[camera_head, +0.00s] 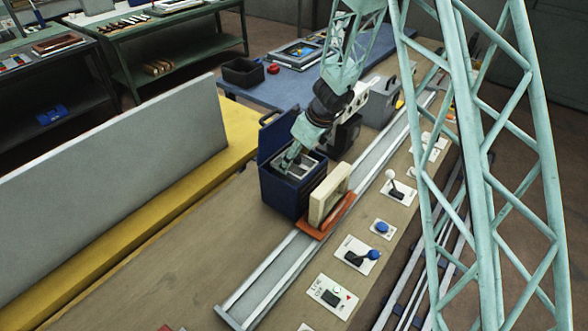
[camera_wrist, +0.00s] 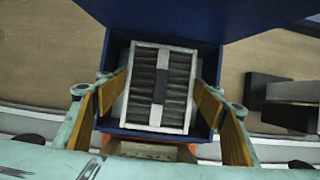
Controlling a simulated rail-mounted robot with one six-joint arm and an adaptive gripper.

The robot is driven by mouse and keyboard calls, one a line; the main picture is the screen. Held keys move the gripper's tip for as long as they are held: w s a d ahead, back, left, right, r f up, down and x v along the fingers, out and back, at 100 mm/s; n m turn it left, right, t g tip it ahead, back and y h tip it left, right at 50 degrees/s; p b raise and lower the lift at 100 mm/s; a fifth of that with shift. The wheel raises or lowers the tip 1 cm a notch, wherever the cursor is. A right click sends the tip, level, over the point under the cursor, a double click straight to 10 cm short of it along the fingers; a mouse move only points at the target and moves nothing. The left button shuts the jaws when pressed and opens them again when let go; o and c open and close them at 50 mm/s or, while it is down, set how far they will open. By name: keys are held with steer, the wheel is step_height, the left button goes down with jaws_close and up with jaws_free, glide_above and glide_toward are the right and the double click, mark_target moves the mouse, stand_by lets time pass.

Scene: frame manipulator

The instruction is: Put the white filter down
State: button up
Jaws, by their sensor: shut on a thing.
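The white filter (camera_wrist: 180,118) has a white rectangular frame with dark slats and a grey strip down its middle. In the wrist view it sits within the opening of the dark blue box (camera_wrist: 205,140), turned slightly. My gripper (camera_wrist: 160,84) has a tan-padded finger on each side of the filter and is shut on it. In the head view, my gripper (camera_head: 288,162) reaches down into the box (camera_head: 283,192), whose lid (camera_head: 277,135) stands open. The filter (camera_head: 313,167) shows there as a pale patch inside. The filter's underside and any contact with the box floor are hidden.
A cream frame on an orange base (camera_head: 327,220) stands close to the box's right. A metal rail (camera_head: 268,275) runs alongside, with switch panels (camera_head: 357,254) to its right. A grey board (camera_head: 120,165) stands at left. The wooden tabletop (camera_head: 165,262) in front is clear.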

mark_target(294, 167)
steer(key=shift+f+b, duration=0.8)
steer(key=shift+f, duration=1.2)
steer(key=shift+w+a+f, duration=0.1)
steer(key=shift+a+f, duration=0.05)
steer(key=shift+f, duration=0.25)
steer(key=shift+f, duration=0.15)
steer(key=o, duration=0.5)
steer(key=shift+o, duration=0.5)
steer(key=shift+r, duration=0.4)
steer(key=shift+p+v, duration=1.35)
steer(key=shift+v, duration=4.4)
